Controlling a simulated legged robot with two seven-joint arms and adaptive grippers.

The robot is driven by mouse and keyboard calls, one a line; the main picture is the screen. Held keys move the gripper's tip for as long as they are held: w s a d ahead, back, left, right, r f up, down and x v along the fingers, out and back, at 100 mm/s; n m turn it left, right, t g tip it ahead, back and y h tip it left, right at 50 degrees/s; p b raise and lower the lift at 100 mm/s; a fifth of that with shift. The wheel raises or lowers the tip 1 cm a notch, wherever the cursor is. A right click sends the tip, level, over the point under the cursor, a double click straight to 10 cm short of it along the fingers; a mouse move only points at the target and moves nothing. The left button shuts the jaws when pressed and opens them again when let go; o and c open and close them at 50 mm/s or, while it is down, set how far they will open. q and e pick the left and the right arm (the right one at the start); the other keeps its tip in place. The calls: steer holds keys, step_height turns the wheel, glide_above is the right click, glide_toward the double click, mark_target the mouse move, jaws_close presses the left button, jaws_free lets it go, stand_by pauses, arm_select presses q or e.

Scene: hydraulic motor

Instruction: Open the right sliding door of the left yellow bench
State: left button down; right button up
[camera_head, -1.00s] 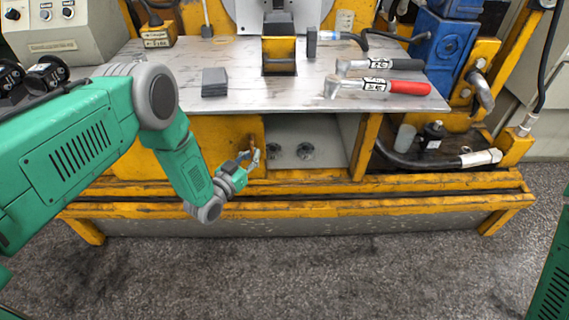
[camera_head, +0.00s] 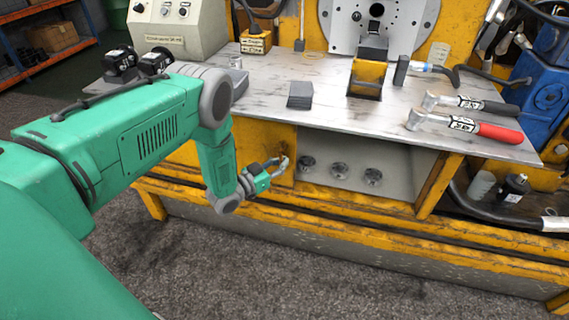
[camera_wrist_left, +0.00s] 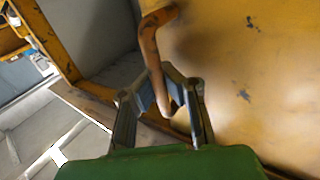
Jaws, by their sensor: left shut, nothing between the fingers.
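The yellow bench (camera_head: 330,208) has a yellow sliding door (camera_head: 262,142) in its front, at the left of an open grey compartment (camera_head: 395,165). My left gripper (camera_head: 281,163) is at the right edge of this door. In the left wrist view the bent door handle (camera_wrist_left: 150,40) reaches down to the fingertips of my left gripper (camera_wrist_left: 168,88). The fingers are shut with nothing gripped; the handle's lower end overlaps them, and I cannot tell whether they touch it. My right gripper is out of view.
Three round metal parts (camera_head: 340,170) sit inside the compartment. The metal bench top (camera_head: 330,115) above carries a grey block (camera_head: 301,94) and a red-handled tool (camera_head: 470,127). The floor (camera_head: 300,270) in front is clear.

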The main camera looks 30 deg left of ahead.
arm_select(q)
steer(key=c, duration=1.6)
jaws_free()
steer(key=shift+s+d+f, duration=0.1)
steer(key=shift+s+f, duration=0.1)
steer(key=shift+s, duration=0.25)
steer(key=shift+w+r, duration=0.1)
steer(key=v, duration=1.2)
